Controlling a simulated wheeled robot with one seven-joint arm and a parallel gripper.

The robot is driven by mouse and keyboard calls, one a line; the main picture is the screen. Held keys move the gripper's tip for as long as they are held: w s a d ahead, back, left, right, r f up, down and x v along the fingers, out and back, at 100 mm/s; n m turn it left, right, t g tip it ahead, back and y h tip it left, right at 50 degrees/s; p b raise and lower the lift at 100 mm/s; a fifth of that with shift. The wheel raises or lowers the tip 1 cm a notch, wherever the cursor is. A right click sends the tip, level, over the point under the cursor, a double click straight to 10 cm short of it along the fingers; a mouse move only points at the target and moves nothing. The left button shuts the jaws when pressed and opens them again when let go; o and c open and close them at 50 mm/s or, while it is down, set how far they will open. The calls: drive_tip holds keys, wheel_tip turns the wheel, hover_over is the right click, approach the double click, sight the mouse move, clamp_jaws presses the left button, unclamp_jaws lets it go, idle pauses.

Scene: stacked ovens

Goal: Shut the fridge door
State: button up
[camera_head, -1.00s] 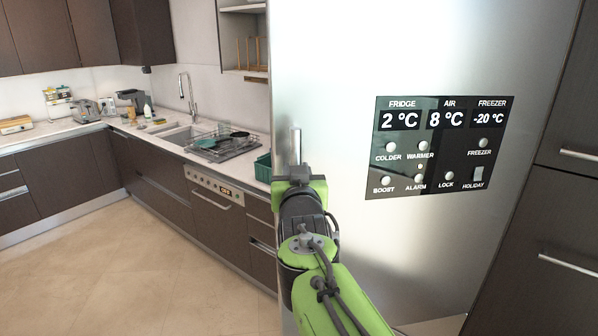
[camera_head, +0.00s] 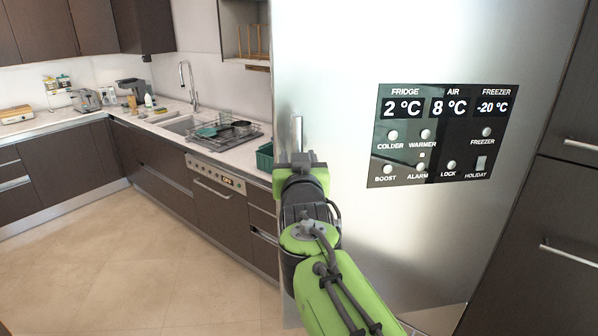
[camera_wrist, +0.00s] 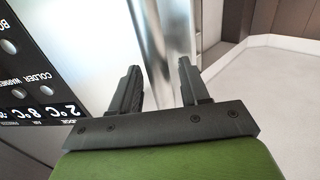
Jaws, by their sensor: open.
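The fridge door (camera_head: 345,240) is a tall steel panel filling the middle of the head view. Its black control panel (camera_head: 443,136) shows there, and upside down at the left of the wrist view (camera_wrist: 30,70). A vertical metal handle (camera_head: 297,132) stands near the door's left edge. My gripper is at the handle's lower part; its body hides its fingers in the head view. In the wrist view my gripper (camera_wrist: 160,78) is open, its dark fingers apart, with the shiny bar (camera_wrist: 152,30) running between or just behind them. I cannot tell whether they touch, nor how far the door stands open.
A counter (camera_head: 150,122) with a sink and dish rack (camera_head: 225,133) runs along the left, above a dishwasher (camera_head: 215,188). Dark cabinets (camera_head: 540,230) with bar handles stand at the right. The tiled floor (camera_head: 140,260) at the left is clear.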

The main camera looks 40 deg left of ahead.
drive_tip(key=b+v, duration=0.4)
drive_tip(key=v, duration=1.1)
drive_tip(key=shift+s+d, duration=0.1)
drive_tip(key=shift+s, duration=0.05)
drive_tip(key=w+d+f+m+h, duration=0.2)
drive_tip(key=w+d+f+h, duration=0.1)
drive_tip(key=d, duration=0.6)
drive_tip(key=w+d+f+m+h, duration=0.1)
drive_tip(key=w+d+f+h, duration=0.2)
drive_tip(key=d, duration=0.7)
drive_tip(key=w+d+f+m+h, duration=0.2)
drive_tip(key=w+d+h, duration=0.1)
drive_tip(key=d, duration=0.6)
drive_tip(key=s+d+f+m+g+h, duration=0.2)
drive_tip(key=s+d+f+g, duration=0.1)
drive_tip(key=s+d+f, duration=0.3)
drive_tip(key=s+d+f+m+g+h, duration=0.2)
drive_tip(key=s+d+f+g, duration=0.1)
drive_tip(key=s+d+f, duration=0.4)
drive_tip(key=s+d, duration=0.3)
drive_tip(key=d, duration=0.2)
drive_tip(key=shift+s+f+m, duration=0.3)
drive_tip(key=shift+s, duration=0.1)
